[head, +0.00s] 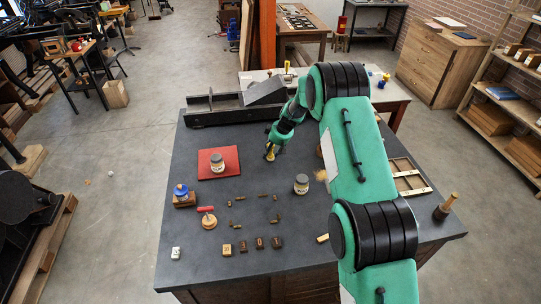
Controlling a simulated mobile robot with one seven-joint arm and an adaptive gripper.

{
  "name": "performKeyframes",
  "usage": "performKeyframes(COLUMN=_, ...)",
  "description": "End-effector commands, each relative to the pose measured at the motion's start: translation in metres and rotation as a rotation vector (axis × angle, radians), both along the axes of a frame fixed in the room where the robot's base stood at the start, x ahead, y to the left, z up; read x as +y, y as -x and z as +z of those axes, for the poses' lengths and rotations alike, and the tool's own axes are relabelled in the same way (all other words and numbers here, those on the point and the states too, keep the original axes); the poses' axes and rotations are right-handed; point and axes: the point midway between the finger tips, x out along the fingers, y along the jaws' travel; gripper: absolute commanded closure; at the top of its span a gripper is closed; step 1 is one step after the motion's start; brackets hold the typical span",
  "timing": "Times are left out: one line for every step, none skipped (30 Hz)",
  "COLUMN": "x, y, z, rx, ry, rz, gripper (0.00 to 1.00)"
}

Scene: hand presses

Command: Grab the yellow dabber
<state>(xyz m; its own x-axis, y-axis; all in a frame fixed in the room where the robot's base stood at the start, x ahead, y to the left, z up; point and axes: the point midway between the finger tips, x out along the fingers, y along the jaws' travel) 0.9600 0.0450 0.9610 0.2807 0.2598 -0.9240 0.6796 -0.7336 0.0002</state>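A small yellow thing (270,155), possibly the yellow dabber, shows at the end of my arm above the dark tabletop, left of the large green arm links. My gripper (271,149) is small in the head view and points down at it. I cannot tell whether the fingers are around it, touching it or just above it, nor whether they are open. Another small yellow thing (287,66) stands on the pale table behind; it is too small to identify.
The dark table (190,262) holds a red slab (230,155) with a jar (217,163), a second jar (301,184), a blue-topped piece on a wooden block (183,196), and several small type blocks. A long metal frame (210,117) lies along the back edge. My arm hides part of the right side.

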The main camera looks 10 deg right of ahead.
Motion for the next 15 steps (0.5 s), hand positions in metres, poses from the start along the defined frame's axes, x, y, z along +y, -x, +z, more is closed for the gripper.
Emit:
performKeyframes(x=0.0000, y=0.0000, z=0.0000, rx=0.000, ry=0.000, rz=0.000, gripper=0.68)
performKeyframes(x=0.0000, y=0.0001, z=0.0000, rx=0.000, ry=0.000, rz=0.000, gripper=0.73)
performKeyframes(x=0.0000, y=0.0001, z=0.0000, rx=0.000, ry=0.000, rz=0.000, gripper=0.81)
performKeyframes(x=0.0000, y=0.0001, z=-0.0001, rx=0.000, ry=0.000, rz=0.000, gripper=0.87)
performKeyframes(x=0.0000, y=0.0001, z=-0.0001, rx=0.000, ry=0.000, rz=0.000, gripper=0.93)
performKeyframes(x=0.0000, y=0.0001, z=-0.0001, rx=0.000, ry=0.000, rz=0.000, gripper=0.97)
performKeyframes(x=0.0001, y=0.0002, z=-0.0001, rx=0.000, ry=0.000, rz=0.000, gripper=0.97)
performKeyframes(x=0.0001, y=0.0002, z=-0.0001, rx=0.000, ry=0.000, rz=0.000, gripper=0.97)
performKeyframes(x=0.0001, y=0.0002, z=-0.0003, rx=0.000, ry=0.000, rz=0.000, gripper=0.98)
performKeyframes(x=0.0001, y=0.0002, z=-0.0003, rx=0.000, ry=0.000, rz=0.000, gripper=0.98)
performKeyframes(x=0.0001, y=0.0002, z=-0.0003, rx=0.000, ry=0.000, rz=0.000, gripper=0.98)
performKeyframes(x=0.0002, y=0.0000, z=0.0002, rx=0.000, ry=0.000, rz=0.000, gripper=0.98)
performKeyframes(x=0.0002, y=0.0000, z=0.0002, rx=0.000, ry=0.000, rz=0.000, gripper=0.98)
performKeyframes(x=0.0002, y=0.0000, z=0.0002, rx=0.000, ry=0.000, rz=0.000, gripper=0.98)
performKeyframes(x=0.0001, y=0.0000, z=0.0000, rx=0.000, ry=0.000, rz=0.000, gripper=0.98)
